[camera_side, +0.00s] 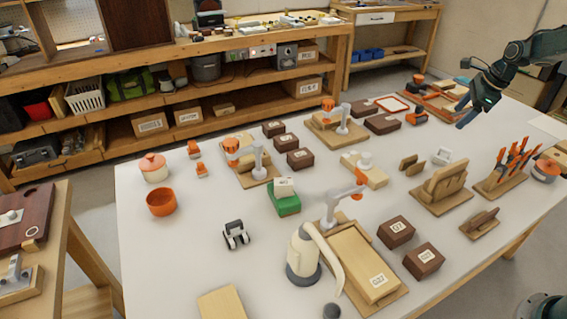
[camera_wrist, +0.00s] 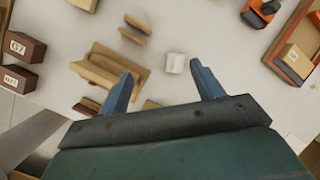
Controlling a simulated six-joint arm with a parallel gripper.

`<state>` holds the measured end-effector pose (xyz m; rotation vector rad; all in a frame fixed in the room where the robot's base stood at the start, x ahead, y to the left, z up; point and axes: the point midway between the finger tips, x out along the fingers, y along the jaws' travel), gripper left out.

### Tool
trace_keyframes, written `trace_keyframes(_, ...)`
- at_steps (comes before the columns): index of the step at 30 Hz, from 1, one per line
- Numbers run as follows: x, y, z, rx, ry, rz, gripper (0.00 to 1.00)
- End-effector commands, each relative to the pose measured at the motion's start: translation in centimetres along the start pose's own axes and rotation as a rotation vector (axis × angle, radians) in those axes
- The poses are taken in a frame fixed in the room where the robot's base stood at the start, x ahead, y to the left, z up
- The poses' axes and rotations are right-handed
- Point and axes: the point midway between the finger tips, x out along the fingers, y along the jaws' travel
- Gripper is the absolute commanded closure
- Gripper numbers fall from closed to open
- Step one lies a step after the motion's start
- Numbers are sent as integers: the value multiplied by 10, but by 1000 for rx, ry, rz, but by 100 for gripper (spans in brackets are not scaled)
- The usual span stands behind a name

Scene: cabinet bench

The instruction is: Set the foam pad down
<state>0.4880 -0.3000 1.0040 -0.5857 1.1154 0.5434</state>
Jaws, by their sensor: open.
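My gripper (camera_side: 464,106) is open and empty, raised above the back right part of the white table (camera_side: 190,250). In the wrist view its two blue-grey fingers (camera_wrist: 162,72) are spread wide with nothing held between them. A small white block (camera_wrist: 175,63) shows between the fingertips, lying on the table below; a similar white piece (camera_side: 442,156) shows in the side view. No thing is clearly recognisable as the foam pad. A green block (camera_side: 284,203) with a white box on it stands near the table's middle; I cannot tell whether it is foam.
A slotted wooden rack (camera_side: 440,190) and a rack of orange-handled tools (camera_side: 505,170) stand at the right. A kettle (camera_side: 302,255), a wooden tray (camera_side: 362,265) and brown boxes (camera_side: 396,232) are in front. Free room lies at the table's left front.

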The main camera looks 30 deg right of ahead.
Motion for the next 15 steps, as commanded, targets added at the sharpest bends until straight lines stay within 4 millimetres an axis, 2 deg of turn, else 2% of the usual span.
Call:
trace_keyframes(1, -14, 9, 14, -70, 4, -7, 34)
trace_keyframes(6, -50, 42, 51, -315, 22, -20, 34)
trace_keyframes(15, -108, 112, 96, -741, 53, -39, 34)
